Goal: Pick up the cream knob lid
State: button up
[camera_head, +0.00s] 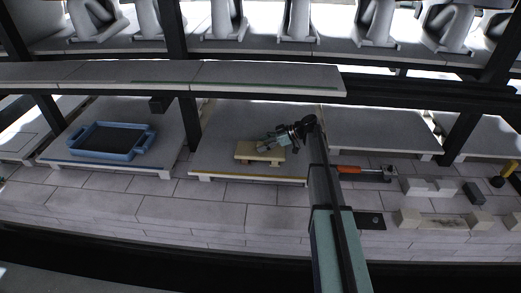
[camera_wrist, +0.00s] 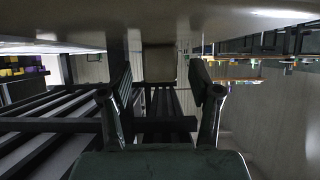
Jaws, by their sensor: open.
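A blue tray (camera_head: 103,141) with a dark inside sits on the left slab. An overhead shelf (camera_head: 240,77) runs above the slabs, held by dark posts. An orange-and-black tool (camera_head: 362,172) and pale blocks (camera_head: 430,187) lie to the right. The right slab (camera_head: 380,132) is bare.

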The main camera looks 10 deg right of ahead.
jog(key=shift+x, duration=0.75)
grip_shut()
jog(key=shift+r, duration=0.15)
